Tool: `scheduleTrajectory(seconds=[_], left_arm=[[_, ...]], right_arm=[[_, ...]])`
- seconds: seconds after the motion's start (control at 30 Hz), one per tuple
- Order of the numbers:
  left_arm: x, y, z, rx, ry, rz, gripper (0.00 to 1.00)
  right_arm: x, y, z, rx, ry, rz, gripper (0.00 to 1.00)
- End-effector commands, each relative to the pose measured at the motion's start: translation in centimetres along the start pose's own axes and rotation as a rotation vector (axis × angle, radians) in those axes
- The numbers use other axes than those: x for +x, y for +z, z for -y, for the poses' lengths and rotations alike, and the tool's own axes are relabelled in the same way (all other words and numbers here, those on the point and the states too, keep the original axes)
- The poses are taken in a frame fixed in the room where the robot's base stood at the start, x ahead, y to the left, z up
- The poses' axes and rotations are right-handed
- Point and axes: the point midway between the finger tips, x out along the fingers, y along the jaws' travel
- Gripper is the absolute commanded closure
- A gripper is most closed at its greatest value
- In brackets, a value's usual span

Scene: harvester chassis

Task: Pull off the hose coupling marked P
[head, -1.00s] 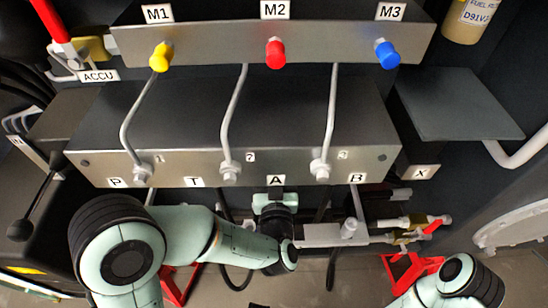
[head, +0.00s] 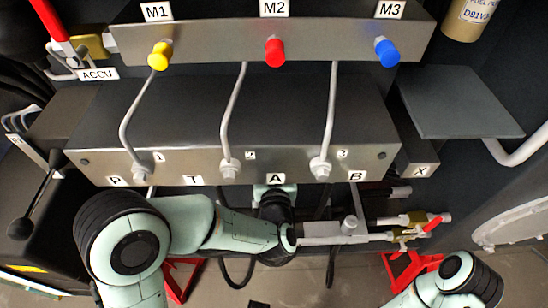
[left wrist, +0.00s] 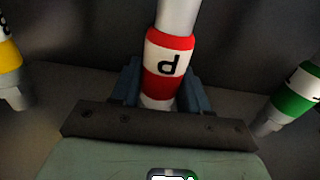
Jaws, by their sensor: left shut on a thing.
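The hose coupling marked P (left wrist: 169,66) is a red and white sleeve on a grey pipe in the left wrist view. Its letter appears upside down. My left gripper (left wrist: 160,88) is shut on this coupling, with a blue-grey finger on each side. In the head view my left gripper (head: 275,190) is below the front edge of the valve block, under the A label. The coupling is hidden in the head view. My right gripper is out of view; only part of the right arm shows at the lower right.
A yellow-banded coupling (left wrist: 9,55) and a green-banded coupling (left wrist: 297,92) flank the held one. The grey valve block (head: 240,130) overhangs my left gripper. A brass valve with a red lever (head: 432,224) and pipes lie to its right. A black-knobbed lever (head: 20,228) stands at left.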

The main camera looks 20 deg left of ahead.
Motion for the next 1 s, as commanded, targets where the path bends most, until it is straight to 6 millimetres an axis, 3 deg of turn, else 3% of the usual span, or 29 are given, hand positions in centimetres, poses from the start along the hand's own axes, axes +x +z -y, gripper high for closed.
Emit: scheduleTrajectory(seconds=[0.47,1.0], left_arm=[[0.0,0.5,0.0,0.000,0.000,-0.001,1.00],[0.0,3.2,0.0,-0.001,0.000,-0.001,1.00]], right_arm=[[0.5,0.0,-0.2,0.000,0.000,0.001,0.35],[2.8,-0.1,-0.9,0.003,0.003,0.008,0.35]])
